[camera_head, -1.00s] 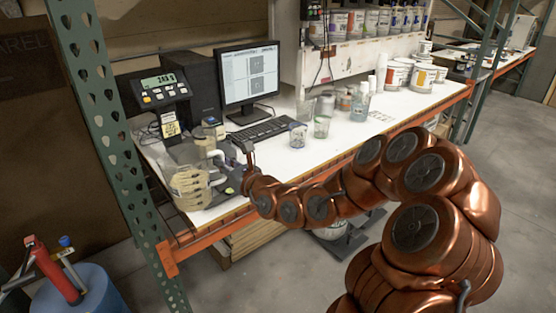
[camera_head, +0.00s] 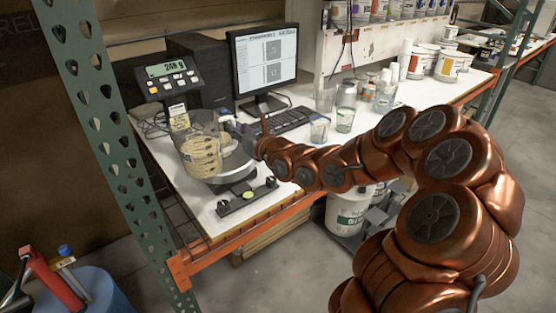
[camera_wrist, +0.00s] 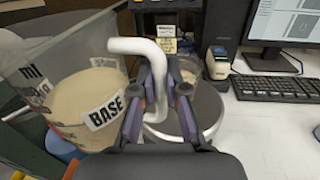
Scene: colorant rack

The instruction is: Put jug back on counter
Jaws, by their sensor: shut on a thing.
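The jug (camera_head: 200,155) is a clear pitcher with pale liquid inside. In the head view it is at the left of the white counter (camera_head: 300,160), over or beside the scale's round plate (camera_head: 232,165). My gripper (camera_head: 250,138) is to its right, partly hidden by my arm. In the wrist view my gripper (camera_wrist: 158,95) is shut on the jug's white handle (camera_wrist: 140,46). The jug (camera_wrist: 85,98) fills the left side, tilted, with a "BASE" label. Whether its bottom touches anything is hidden.
A scale display (camera_head: 168,78) stands behind the jug. A monitor (camera_head: 265,65) and keyboard (camera_head: 290,119) are to the right. Several cups, including one clear cup (camera_head: 319,130), stand farther right. A green rack post (camera_head: 105,130) rises at the left.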

